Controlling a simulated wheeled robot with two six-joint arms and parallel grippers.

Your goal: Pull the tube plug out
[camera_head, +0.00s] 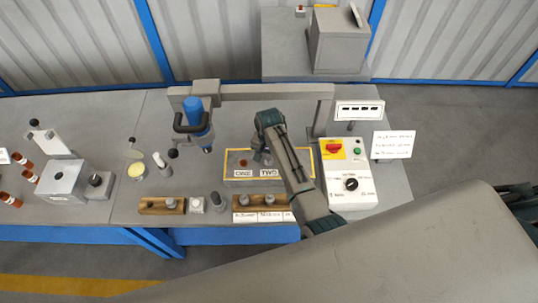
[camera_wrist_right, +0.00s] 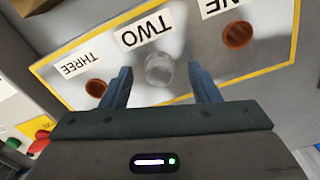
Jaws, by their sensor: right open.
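A grey panel with a yellow border (camera_head: 229,174) carries labels ONE, TWO and THREE; the right wrist view shows it closer (camera_wrist_right: 262,62). A clear, greyish round plug-like piece (camera_wrist_right: 159,69) sits beside the TWO label. Orange-brown round pieces sit beside ONE (camera_wrist_right: 237,35) and THREE (camera_wrist_right: 96,88); the ONE piece also shows in the head view (camera_head: 243,162). My right gripper (camera_wrist_right: 160,72) is open over the panel, its fingers on either side of the clear piece with gaps visible. In the head view my right arm hides THREE. My left gripper is not in view.
A control box (camera_head: 348,180) with a red switch stands right of the panel. A blue-headed tool (camera_head: 197,115) on a frame stands left. Wooden blocks with metal pieces (camera_head: 162,205) line the front edge. Orange-brown tubes (camera_head: 30,174) lie far left.

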